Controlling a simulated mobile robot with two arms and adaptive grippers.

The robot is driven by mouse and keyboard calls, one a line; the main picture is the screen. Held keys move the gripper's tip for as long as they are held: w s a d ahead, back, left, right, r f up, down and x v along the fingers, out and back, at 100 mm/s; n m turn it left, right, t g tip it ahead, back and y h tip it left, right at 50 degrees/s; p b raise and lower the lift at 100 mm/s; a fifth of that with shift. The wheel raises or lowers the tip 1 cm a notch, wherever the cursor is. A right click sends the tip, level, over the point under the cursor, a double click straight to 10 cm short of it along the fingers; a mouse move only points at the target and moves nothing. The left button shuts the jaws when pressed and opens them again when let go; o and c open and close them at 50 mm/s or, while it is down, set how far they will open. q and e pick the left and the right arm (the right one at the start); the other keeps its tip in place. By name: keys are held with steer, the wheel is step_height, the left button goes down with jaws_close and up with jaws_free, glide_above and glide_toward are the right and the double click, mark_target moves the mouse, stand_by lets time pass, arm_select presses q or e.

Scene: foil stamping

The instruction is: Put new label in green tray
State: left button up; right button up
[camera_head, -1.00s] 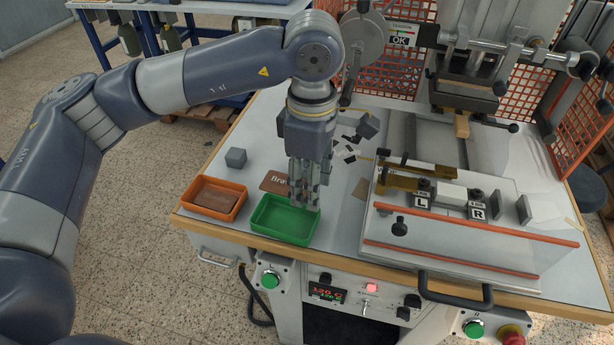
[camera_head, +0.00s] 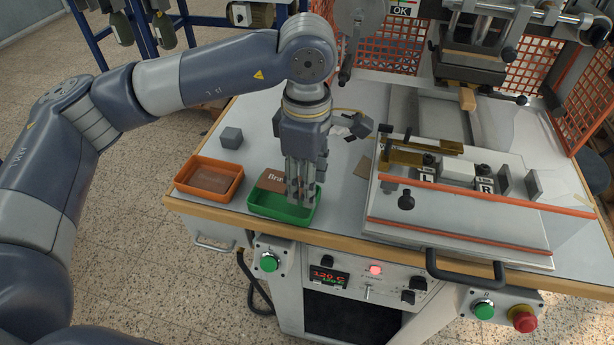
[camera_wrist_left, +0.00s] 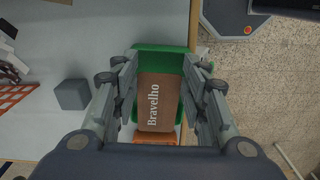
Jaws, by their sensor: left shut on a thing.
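A brown leather-like label (camera_head: 271,181) printed "Bravelho" is between the fingers of my left gripper (camera_head: 300,196), which is shut on it. In the left wrist view the whole label (camera_wrist_left: 158,102) shows between the fingers, over the green tray (camera_wrist_left: 160,60). In the head view the label's left part shows above the back left of the green tray (camera_head: 272,211), and the fingers hide the rest. I cannot tell whether the label touches the tray floor. My right gripper is not in view.
An orange tray (camera_head: 180,188) with a brown piece in it stands left of the green tray. A grey cube (camera_head: 231,138) sits behind it. The stamping fixture (camera_head: 440,222) with a black handle is to the right. Small scraps lie behind my gripper.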

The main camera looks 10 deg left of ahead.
arm_select(q)
steer(key=o, duration=0.8)
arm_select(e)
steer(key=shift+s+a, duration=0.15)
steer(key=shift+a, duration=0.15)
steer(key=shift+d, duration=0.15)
arm_select(q)
steer(key=shift+r, duration=0.25)
step_height(320, 180, up, 12)
steer(key=shift+f, duration=0.25)
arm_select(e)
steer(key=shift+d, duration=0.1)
arm_select(q)
steer(key=shift+s, duration=0.1)
